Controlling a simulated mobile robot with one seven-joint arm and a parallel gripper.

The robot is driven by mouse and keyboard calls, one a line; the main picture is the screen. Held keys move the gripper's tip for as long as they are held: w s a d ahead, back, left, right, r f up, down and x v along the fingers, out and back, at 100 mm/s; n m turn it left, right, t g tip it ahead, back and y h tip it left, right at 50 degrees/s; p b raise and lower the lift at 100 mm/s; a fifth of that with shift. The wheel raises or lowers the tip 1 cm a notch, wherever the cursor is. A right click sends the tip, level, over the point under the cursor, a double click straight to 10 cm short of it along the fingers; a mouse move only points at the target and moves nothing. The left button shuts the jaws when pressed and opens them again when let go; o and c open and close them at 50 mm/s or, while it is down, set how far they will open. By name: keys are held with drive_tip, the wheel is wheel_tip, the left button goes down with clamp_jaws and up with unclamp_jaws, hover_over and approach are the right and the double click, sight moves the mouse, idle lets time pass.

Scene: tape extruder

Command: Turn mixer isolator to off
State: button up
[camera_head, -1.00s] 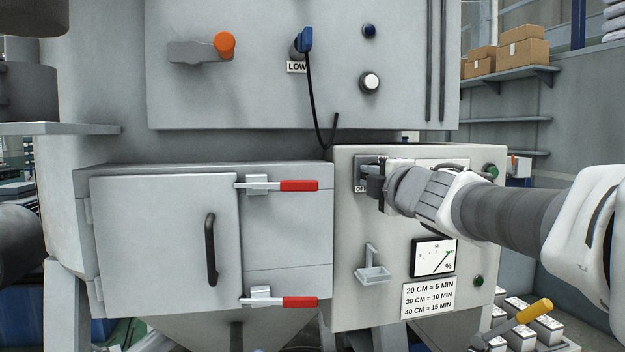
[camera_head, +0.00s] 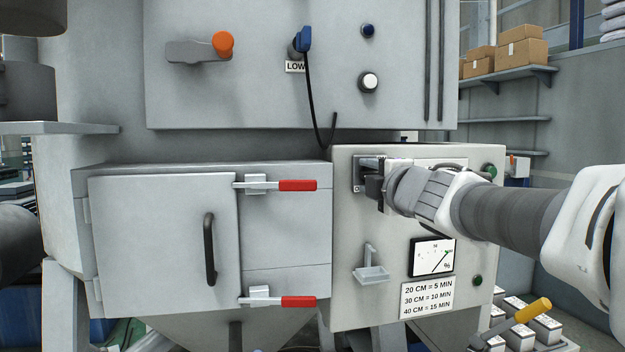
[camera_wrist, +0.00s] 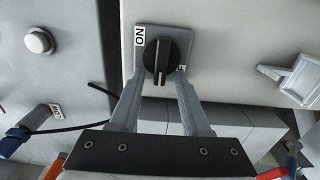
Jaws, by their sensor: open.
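The mixer isolator is a black rotary knob (camera_wrist: 158,62) on a grey square plate (camera_wrist: 182,36) in the wrist view. Its raised grip bar runs up and down in that view. An ON label (camera_wrist: 139,35) sits at the plate's upper left; another label at the lower right is mostly hidden by a finger. My gripper (camera_wrist: 163,73) is open, its fingertips on either side of the knob's lower part; I cannot tell if they touch it. In the head view my gripper (camera_head: 372,180) is at the isolator plate (camera_head: 357,172) and hides most of the knob.
A small grey bracket (camera_head: 371,274), a percent gauge (camera_head: 433,257) and a green button (camera_head: 477,281) are lower on the same panel. Left is a door (camera_head: 160,235) with red-handled latches (camera_head: 297,186). Above, a blue plug (camera_head: 304,40) has a hanging black cable (camera_head: 316,105).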

drive_tip(key=s+d+p, duration=0.3)
drive_tip(key=s+p, duration=0.1)
drive_tip(key=s, duration=1.3)
drive_tip(key=shift+d+p, duration=0.2)
drive_tip(key=shift+p, duration=0.1)
drive_tip(key=shift+d, duration=0.1)
drive_tip(key=s+d+f+m+g+h+p, duration=0.1)
drive_tip(key=s+d+f+m+g+h, duration=0.15)
drive_tip(key=f+m, duration=0.35)
drive_tip(key=s+d+f+m+g+h+p, duration=0.1)
drive_tip(key=d+f+m+g+h, duration=0.25)
drive_tip(key=m, duration=0.45)
drive_tip(key=s+a+f+m+g+y+p, duration=0.1)
drive_tip(key=s+a+f+m+g+y, duration=0.1)
drive_tip(key=s+a+f+m+g, duration=0.4)
drive_tip(key=s+a+f, duration=0.1)
drive_tip(key=s+f, duration=0.3)
drive_tip(key=f, duration=0.1)
drive_tip(key=shift+a+y, duration=0.25)
drive_tip(key=shift+y, duration=0.05)
